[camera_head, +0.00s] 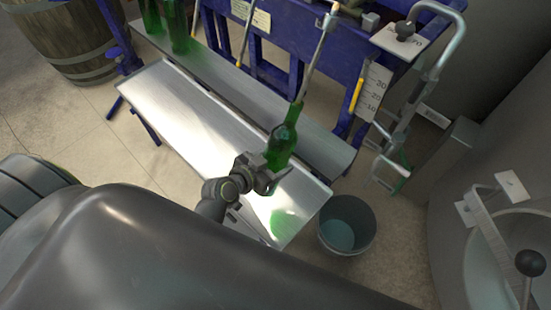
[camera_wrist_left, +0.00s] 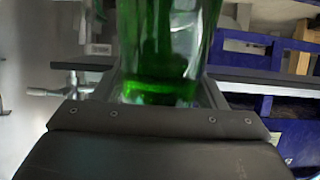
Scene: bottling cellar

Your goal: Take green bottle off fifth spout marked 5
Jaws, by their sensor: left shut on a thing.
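A green bottle (camera_head: 282,143) is near the right end of the filler, neck up and slightly tilted in the head view. Its mouth meets the lower end of a metal spout (camera_head: 316,58); I cannot tell how far the spout reaches inside. My left gripper (camera_head: 274,174) is shut on the lower part of the bottle, above the shiny metal tray (camera_head: 170,110). In the left wrist view the green bottle (camera_wrist_left: 165,40) fills the space between the fingers. No number 5 is readable by this spout. My right gripper is not in view.
Green bottles (camera_head: 178,32) stand at the far left of the grey shelf (camera_head: 240,95) under the blue frame (camera_head: 285,30). A bucket (camera_head: 347,226) stands on the floor off the tray's right end. A scale plate (camera_head: 374,88) is right of the spout. A barrel (camera_head: 68,42) is far left.

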